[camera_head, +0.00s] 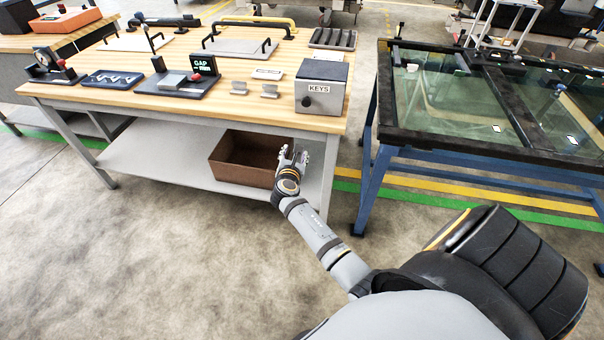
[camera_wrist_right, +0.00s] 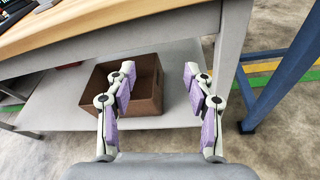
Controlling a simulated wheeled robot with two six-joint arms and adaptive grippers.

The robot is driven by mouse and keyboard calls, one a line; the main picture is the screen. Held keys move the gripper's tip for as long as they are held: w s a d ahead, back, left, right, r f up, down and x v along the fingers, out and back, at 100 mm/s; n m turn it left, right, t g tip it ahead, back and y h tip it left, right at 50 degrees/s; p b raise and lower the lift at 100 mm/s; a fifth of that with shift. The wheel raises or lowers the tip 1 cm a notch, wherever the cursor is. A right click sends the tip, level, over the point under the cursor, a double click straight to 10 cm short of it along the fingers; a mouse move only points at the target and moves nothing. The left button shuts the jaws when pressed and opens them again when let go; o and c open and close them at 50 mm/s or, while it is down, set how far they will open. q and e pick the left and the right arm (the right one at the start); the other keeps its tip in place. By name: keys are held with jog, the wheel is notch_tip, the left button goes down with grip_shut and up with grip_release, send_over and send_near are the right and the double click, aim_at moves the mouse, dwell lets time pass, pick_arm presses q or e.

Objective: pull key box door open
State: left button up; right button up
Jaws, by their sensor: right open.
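The key box (camera_head: 321,87) is a grey box labelled KEYS with a dark round knob (camera_head: 306,102) on its front. It stands near the right end of the wooden tabletop, and its door looks shut. My right gripper (camera_head: 293,153) is below the tabletop edge, in front of the lower shelf and apart from the key box. In the right wrist view my right gripper (camera_wrist_right: 160,80) is open, with nothing between its fingers. The key box is not in the right wrist view. My left gripper is not in view.
A brown open box (camera_head: 242,158) sits on the lower shelf (camera_head: 160,160), behind my right gripper. The table's front edge and right leg (camera_wrist_right: 230,65) are close to it. A blue-framed glass table (camera_head: 375,165) stands to the right. Devices and plates cover the tabletop left of the key box.

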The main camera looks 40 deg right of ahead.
aim_at(306, 103)
pick_arm(q)
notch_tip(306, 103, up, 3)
jog(key=p, duration=0.2)
jog(key=shift+p, duration=0.4)
pick_arm(e)
jog(key=s+a+f+m+g+y, duration=0.1)
jog(key=s+a+f+m+y, duration=0.1)
jog(key=s+f, duration=0.3)
jog(key=s+a+f+m+g+y, duration=0.1)
jog(key=s+f+m, duration=0.3)
jog(key=f, duration=1)
jog(key=shift+s+a+g+y, duration=0.4)
jog(key=shift+g+y, duration=0.3)
jog(key=shift+y, duration=0.1)
jog(key=shift+w, duration=0.1)
